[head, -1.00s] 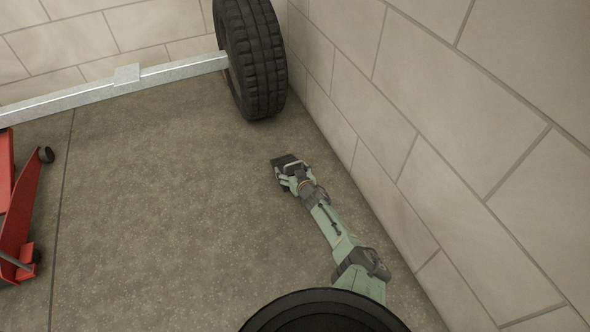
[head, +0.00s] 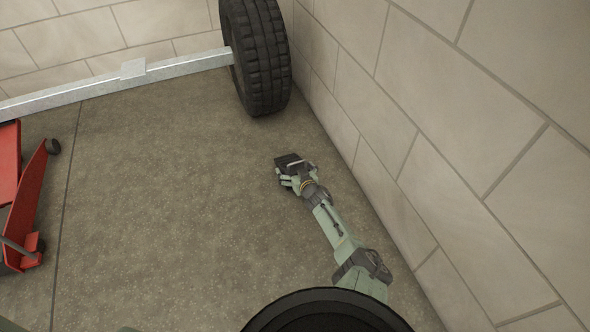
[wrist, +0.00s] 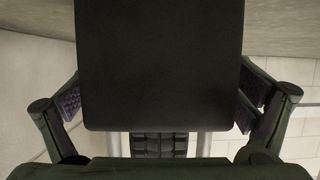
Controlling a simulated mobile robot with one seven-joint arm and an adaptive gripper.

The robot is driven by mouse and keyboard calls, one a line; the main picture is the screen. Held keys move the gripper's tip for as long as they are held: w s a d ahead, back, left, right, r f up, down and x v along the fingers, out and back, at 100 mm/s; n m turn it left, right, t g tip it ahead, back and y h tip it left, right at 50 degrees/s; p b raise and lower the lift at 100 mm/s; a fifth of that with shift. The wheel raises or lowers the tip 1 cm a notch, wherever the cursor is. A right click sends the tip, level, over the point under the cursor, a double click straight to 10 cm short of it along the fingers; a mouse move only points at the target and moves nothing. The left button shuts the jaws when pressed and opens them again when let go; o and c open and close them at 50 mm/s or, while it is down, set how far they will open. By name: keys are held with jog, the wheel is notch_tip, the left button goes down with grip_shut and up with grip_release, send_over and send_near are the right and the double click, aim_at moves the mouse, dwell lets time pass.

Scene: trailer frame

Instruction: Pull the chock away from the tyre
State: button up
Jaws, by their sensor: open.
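The chock is a dark block (head: 287,160) on the floor in the head view, in front of the tyre (head: 258,55), with bare floor showing between them. My gripper (head: 296,174) is at the chock's near side, and its jaws are open. In the wrist view the chock (wrist: 160,65) fills the upper middle as a flat black face. The gripper fingers (wrist: 158,103) stand on either side of it, close to its edges. I cannot tell whether they touch it. The chock's far side is hidden in the wrist view.
A block wall (head: 440,150) runs along the right, close to my arm. A metal axle beam (head: 120,82) runs left from the tyre. A red jack (head: 28,205) stands at the far left. The floor (head: 160,200) between jack and arm is clear.

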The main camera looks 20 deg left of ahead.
notch_tip(320, 180, up, 10)
dwell(0.8)
dwell(0.3)
